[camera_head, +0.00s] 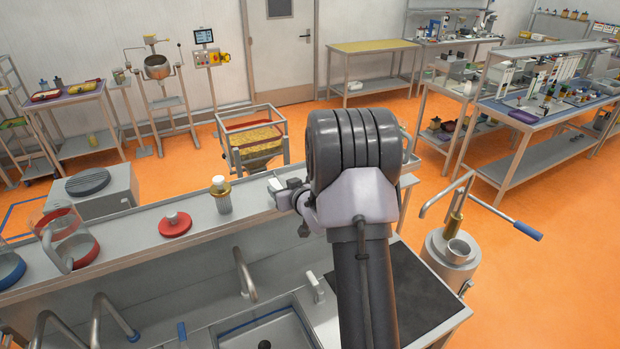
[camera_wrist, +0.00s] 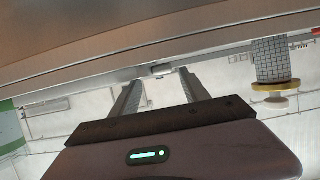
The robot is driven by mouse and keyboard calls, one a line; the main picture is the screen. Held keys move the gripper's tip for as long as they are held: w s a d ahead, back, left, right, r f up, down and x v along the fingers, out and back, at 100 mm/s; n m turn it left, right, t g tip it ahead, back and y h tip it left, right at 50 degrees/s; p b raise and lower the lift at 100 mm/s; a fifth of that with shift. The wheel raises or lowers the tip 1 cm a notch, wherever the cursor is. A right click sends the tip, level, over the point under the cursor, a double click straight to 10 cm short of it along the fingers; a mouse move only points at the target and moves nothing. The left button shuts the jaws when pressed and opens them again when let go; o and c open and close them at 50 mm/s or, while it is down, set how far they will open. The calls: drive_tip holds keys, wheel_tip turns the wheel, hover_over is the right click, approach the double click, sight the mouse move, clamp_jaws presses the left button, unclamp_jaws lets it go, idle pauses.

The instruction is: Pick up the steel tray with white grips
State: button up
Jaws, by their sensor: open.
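No steel tray with white grips can be made out for certain in either view. My gripper (camera_wrist: 157,88) is open in the wrist view, its two fingers apart with nothing held between them. Just beyond the fingertips, a small pale piece (camera_wrist: 161,71) sits at a long metal edge; I cannot tell whether it belongs to the tray. In the head view my arm covers the middle of the bench, and my fingertips are not clear there.
A jar (camera_head: 223,197) and a red-based lid (camera_head: 175,224) stand on the bench shelf (camera_head: 130,232) left of my arm. The jar also shows in the wrist view (camera_wrist: 270,58). A sink (camera_head: 265,335) lies in front; a steel canister (camera_head: 452,258) stands right.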

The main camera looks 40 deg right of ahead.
sight(277, 185)
drive_tip(key=x, duration=0.3)
drive_tip(key=p+x, duration=0.1)
drive_tip(key=shift+w+a+f, duration=0.2)
drive_tip(key=shift+w, duration=0.15)
drive_tip(key=shift+s+r, duration=0.15)
drive_tip(key=shift+s, duration=0.05)
drive_tip(key=shift+c, duration=1.1)
drive_tip(key=shift+w, duration=0.1)
clamp_jaws()
